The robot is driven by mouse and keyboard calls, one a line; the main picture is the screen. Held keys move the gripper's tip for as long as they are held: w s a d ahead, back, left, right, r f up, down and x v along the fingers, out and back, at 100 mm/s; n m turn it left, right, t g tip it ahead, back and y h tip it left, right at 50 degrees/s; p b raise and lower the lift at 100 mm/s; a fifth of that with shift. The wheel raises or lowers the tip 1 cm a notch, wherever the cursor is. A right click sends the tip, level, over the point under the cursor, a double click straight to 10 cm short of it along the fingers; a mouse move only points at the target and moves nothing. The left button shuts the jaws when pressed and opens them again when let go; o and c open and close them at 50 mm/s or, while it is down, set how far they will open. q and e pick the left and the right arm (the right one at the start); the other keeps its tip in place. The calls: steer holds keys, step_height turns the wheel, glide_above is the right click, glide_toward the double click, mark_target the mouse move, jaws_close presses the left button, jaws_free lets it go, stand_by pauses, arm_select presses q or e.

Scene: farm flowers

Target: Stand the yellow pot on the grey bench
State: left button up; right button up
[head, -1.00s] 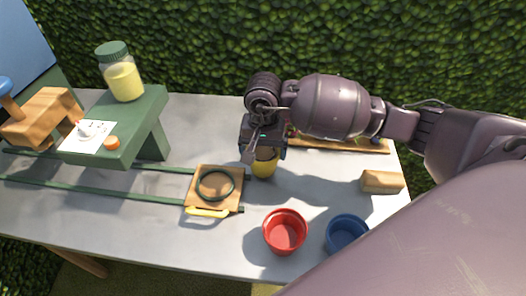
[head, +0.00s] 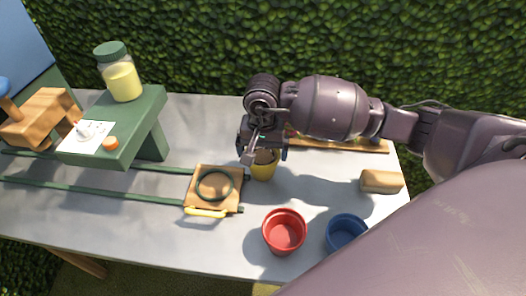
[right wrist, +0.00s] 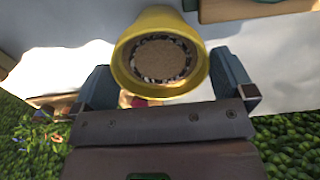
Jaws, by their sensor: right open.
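The yellow pot (head: 263,171) stands upright on the grey bench (head: 330,190), just right of the wooden board. In the right wrist view the yellow pot (right wrist: 160,55) shows its round rim and a brown, speckled-edged inside. My right gripper (head: 262,152) is over the pot in the head view and hides part of it. In the right wrist view my right gripper (right wrist: 168,88) is open, with one finger on each side of the pot's rim. I cannot tell whether a finger touches it. My left gripper is not in view.
A red pot (head: 285,233) and a blue pot (head: 346,234) stand at the front. A wooden board (head: 200,175) with a dark ring lies on green rails. A green stand (head: 125,145) carries a jar (head: 121,80). A wooden block (head: 381,181) lies at right.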

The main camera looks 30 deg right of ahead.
step_height(320, 180, up, 11)
steer(key=shift+p, duration=0.35)
stand_by(0.6)
